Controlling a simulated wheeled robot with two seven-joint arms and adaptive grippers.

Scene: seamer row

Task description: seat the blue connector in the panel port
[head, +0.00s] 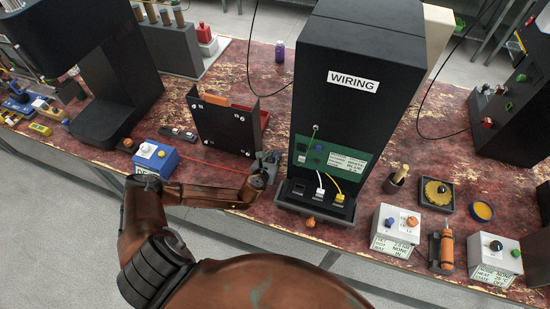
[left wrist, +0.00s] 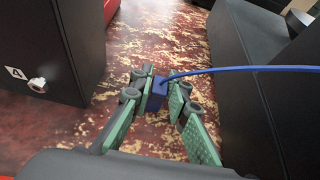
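My left gripper (head: 270,158) is just left of the black WIRING cabinet, level with its green panel (head: 350,160). In the left wrist view its green-padded fingers (left wrist: 157,95) are shut on the blue connector (left wrist: 157,92), one fingertip on each side. A blue cable (left wrist: 250,70) runs from the connector to the right. The connector is too small to make out in the head view. The panel has small dark ports (head: 301,147) and a white label on its right. A white and a yellow cable hang from it to plugs in the black tray (head: 290,203) below. My right gripper is not in view.
The WIRING cabinet (head: 352,50) stands upright close to my gripper's right. A black upright plate (head: 225,128) with white fixings stands to its left. A blue button box (head: 155,158) is farther left. Control boxes (head: 398,228) and a round orange object (head: 310,222) are near the front edge.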

